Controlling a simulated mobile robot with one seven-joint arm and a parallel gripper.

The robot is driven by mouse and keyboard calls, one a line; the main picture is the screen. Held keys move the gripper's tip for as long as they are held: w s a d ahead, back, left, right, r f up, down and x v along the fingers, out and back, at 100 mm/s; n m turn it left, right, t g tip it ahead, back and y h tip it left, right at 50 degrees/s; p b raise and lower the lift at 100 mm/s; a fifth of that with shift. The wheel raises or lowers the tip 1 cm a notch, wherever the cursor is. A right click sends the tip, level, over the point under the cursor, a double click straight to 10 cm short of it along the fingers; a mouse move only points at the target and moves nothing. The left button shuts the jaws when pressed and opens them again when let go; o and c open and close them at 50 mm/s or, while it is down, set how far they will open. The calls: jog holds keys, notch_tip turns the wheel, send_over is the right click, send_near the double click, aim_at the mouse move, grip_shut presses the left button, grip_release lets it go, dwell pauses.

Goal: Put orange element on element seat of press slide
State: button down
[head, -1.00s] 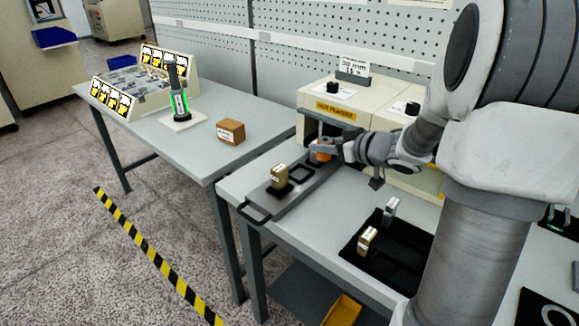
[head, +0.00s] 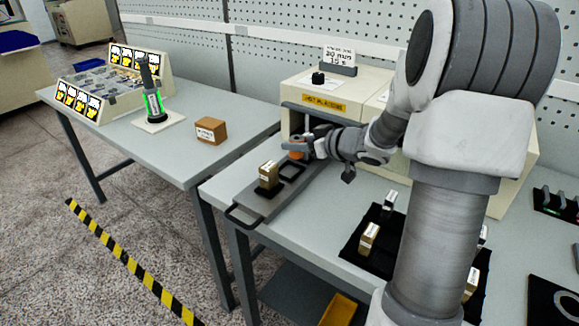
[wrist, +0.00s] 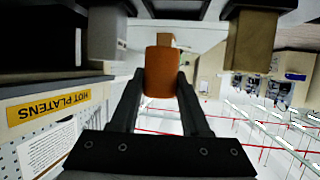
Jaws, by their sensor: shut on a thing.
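The orange element (head: 296,156) is held between the fingers of my gripper (head: 297,148). The wrist view shows the element (wrist: 161,72) clasped between both fingertips (wrist: 162,84). In the head view it appears just behind and above the empty black square element seat (head: 291,171) on the grey press slide (head: 246,210). I cannot tell the exact height, but it looks apart from the seat. A tan block (head: 268,176) sits on the slide to the left of the empty seat; a similar block shows at upper right in the wrist view (wrist: 250,40).
The press housing labelled hot platens (head: 323,103) stands close behind my gripper. A black tray (head: 375,250) with small blocks lies to the right. A brown box (head: 211,130) and a green-lit device (head: 152,100) stand on the left table.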

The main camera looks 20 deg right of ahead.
aim_at(290, 172)
jog(key=shift+w+a+f, duration=0.45)
jog(key=shift+a+f, duration=0.1)
jog(key=shift+a, duration=0.25)
jog(key=shift+f+b, duration=1.15)
jog(key=shift+f, duration=0.85)
jog(key=shift+f, duration=0.2)
jog(key=shift+c, duration=1.9)
grip_release()
jog(key=shift+r, duration=0.15)
